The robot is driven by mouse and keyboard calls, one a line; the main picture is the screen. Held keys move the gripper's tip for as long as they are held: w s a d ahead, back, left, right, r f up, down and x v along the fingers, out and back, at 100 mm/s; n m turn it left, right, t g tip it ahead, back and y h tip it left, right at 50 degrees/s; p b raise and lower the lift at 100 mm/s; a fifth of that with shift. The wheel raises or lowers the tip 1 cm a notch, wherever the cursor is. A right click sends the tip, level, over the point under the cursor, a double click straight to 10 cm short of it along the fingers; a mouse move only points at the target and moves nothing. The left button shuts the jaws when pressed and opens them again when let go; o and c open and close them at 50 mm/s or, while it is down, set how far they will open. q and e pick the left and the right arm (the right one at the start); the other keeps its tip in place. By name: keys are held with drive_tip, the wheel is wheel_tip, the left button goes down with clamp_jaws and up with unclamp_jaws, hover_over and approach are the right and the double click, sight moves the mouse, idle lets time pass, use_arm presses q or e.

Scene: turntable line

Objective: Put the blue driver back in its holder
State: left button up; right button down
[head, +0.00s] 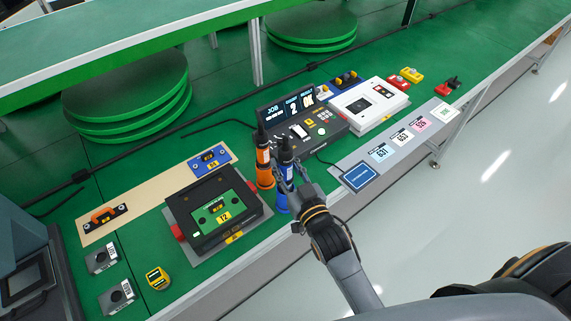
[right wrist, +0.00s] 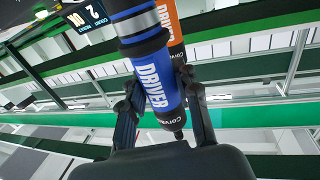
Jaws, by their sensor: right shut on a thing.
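The blue driver (head: 286,157) stands roughly upright at the front edge of the green bench in the head view, its top black. My right gripper (head: 291,183) is shut on it. In the right wrist view the blue driver (right wrist: 150,72) lies between the two fingers of the right gripper (right wrist: 162,88). A blue cup-like holder (head: 282,204) shows just below the gripper. The fingers hide where driver and holder meet, so I cannot tell whether the driver is seated. My left gripper is not in view.
An orange driver (head: 264,160) stands close to the left of the blue one. A black fixture with a green panel (head: 196,233) is left of it. A control box with a display (head: 318,130) is behind. A blue-screened pad (head: 359,177) lies to the right.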

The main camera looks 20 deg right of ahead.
sight(288, 179)
drive_tip(key=shift+f+b, duration=0.85)
drive_tip(key=shift+f, duration=0.5)
drive_tip(key=c, duration=1)
unclamp_jaws()
drive_tip(key=shift+o, duration=0.5)
drive_tip(key=shift+f, duration=0.15)
drive_tip(key=s+d, duration=0.1)
drive_tip(key=s, duration=1.1)
drive_tip(key=shift+d, duration=0.25)
